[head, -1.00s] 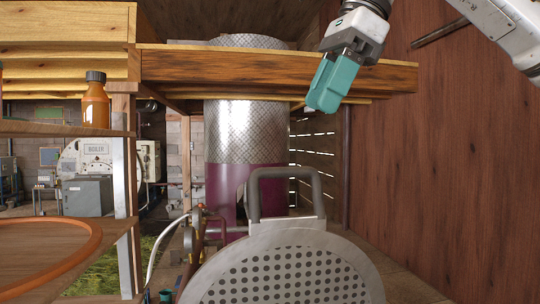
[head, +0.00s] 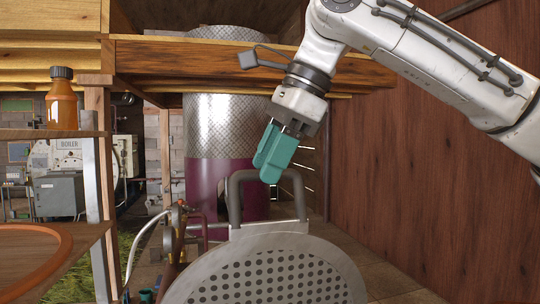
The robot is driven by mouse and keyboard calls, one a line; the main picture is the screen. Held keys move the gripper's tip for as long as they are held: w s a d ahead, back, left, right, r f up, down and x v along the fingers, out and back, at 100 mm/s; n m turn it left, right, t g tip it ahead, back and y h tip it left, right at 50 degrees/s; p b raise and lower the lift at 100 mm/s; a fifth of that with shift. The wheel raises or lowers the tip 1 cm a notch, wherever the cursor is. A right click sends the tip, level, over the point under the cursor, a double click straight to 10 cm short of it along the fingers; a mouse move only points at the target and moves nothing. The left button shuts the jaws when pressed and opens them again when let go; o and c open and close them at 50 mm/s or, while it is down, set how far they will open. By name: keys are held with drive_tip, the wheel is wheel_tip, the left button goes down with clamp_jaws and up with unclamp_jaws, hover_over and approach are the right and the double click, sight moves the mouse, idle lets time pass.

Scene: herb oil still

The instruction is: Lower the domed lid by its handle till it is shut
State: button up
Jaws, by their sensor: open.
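The domed lid (head: 268,268) is a grey metal disc with a perforated face. It stands raised at the bottom centre of the head view, and its lower part is cut off by the frame. Its grey U-shaped handle (head: 237,200) rises from the top edge. The fingers are open. I cannot tell whether they touch the handle or stand in front of it.
A tall tank (head: 222,135), mesh-patterned above and purple below, stands behind the lid. A wooden beam (head: 180,62) crosses above. Shelves at left hold an orange bottle (head: 62,105). Pipes with valves (head: 178,225) lie left of the lid. A wood wall (head: 430,190) closes the right side.

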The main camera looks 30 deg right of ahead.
drive_tip(key=shift+f, duration=0.1)
drive_tip(key=shift+c, duration=0.3)
clamp_jaws()
idle(0.4)
